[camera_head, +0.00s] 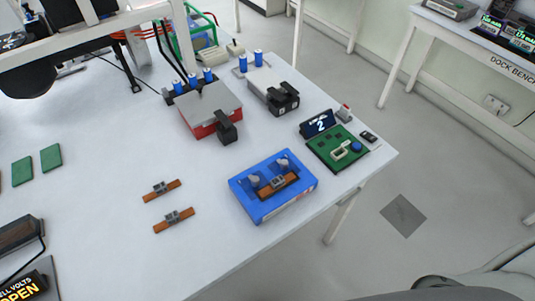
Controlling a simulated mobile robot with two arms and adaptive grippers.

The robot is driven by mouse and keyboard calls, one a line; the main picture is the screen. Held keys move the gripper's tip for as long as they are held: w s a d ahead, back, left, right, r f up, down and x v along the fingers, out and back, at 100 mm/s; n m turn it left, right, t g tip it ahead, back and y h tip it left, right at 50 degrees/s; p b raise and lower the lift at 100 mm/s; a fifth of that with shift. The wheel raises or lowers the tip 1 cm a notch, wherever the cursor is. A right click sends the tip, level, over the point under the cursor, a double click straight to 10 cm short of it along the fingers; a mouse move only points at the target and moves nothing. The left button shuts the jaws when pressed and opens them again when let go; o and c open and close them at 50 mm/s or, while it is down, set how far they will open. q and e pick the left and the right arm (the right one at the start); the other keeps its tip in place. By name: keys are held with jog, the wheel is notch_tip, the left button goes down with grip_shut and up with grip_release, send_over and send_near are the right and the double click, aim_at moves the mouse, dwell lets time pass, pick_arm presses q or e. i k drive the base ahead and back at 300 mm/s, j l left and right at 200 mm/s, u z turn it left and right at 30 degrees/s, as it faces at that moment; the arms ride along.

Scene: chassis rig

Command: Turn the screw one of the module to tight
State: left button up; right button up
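A blue box-shaped module (262,212) lies on the white table near its right front edge. Neither of my grippers is in view, and nothing touches the module.
A green board with a display (319,123) is right of the module. A red-and-grey box (212,115) and a grey box (262,82) stand behind. Two loose orange-brown strips (161,189) (174,219) lie left. The table's front middle is clear.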

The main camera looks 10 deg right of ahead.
aim_at(255, 179)
jog(key=k+j, duration=0.25)
jog(key=j, duration=0.15)
jog(key=k+j, duration=0.2)
jog(key=j, duration=0.25)
jog(key=k+j, duration=0.25)
jog(key=j, duration=0.15)
jog(key=k+j+z, duration=0.1)
jog(key=j, duration=0.3)
jog(key=k, duration=0.1)
